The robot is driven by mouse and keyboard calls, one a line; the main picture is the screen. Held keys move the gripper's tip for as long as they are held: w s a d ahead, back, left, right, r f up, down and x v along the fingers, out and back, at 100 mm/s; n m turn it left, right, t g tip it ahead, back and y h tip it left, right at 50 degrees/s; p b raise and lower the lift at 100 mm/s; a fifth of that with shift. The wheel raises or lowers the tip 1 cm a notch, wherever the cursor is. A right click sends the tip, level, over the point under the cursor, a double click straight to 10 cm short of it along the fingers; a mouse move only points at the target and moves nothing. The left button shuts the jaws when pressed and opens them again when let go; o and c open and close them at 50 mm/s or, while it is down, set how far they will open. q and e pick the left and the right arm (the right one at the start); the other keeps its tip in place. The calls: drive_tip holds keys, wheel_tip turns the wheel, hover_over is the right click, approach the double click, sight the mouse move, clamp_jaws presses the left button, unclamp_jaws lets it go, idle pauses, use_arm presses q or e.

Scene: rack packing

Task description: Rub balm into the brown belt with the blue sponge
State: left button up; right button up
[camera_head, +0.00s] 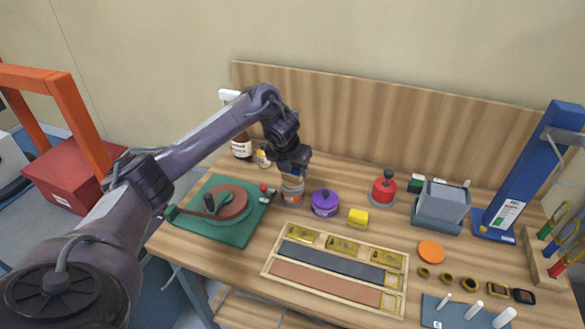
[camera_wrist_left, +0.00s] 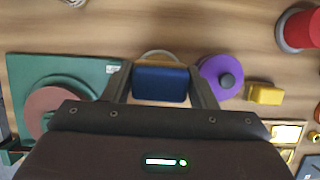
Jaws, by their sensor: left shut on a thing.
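The brown belt (camera_head: 325,282) lies flat in the front slot of a wooden tray (camera_head: 265,271), beside a dark strip (camera_head: 335,262). My left gripper (camera_wrist_left: 161,80) is shut on the blue sponge (camera_wrist_left: 160,84), which shows between its two fingers in the left wrist view. In the head view this gripper (camera_head: 291,172) points down over a round jar (camera_head: 292,197) left of the purple lidded pot (camera_head: 324,204). The sponge is mostly hidden there, and I cannot tell whether it touches the jar. My right gripper is not in view.
A green mat (camera_head: 232,239) with a round brown piece lies to the left. A yellow block (camera_head: 358,217) sits behind the tray. A red knobbed object (camera_head: 383,188), grey box (camera_head: 442,204), orange disc (camera_head: 431,251) and blue stand (camera_head: 530,175) are at the right.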

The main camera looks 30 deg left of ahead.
use_arm(q)
drive_tip(key=shift+r+p, duration=2.05)
drive_tip(key=shift+r, duration=0.7)
drive_tip(key=shift+d, duration=0.3)
drive_tip(key=s+d+n+g+y+b, duration=0.25)
drive_tip(key=d+n, duration=0.35)
drive_tip(key=d, duration=0.3)
drive_tip(key=s+d+n+g+y+b, duration=0.1)
drive_tip(key=s+d+n, duration=0.2)
drive_tip(key=d+n, duration=0.55)
drive_tip(key=s+f+n+g+h+b, duration=0.2)
drive_tip(key=s+n, duration=0.7)
drive_tip(key=s+d+f+n+g+h+b, duration=0.1)
drive_tip(key=s+f+n+g+h+b, duration=0.1)
drive_tip(key=s+n, duration=0.7)
drive_tip(key=shift+f+n+g, duration=0.2)
drive_tip(key=shift+n+g, duration=0.25)
drive_tip(key=shift+g, duration=0.2)
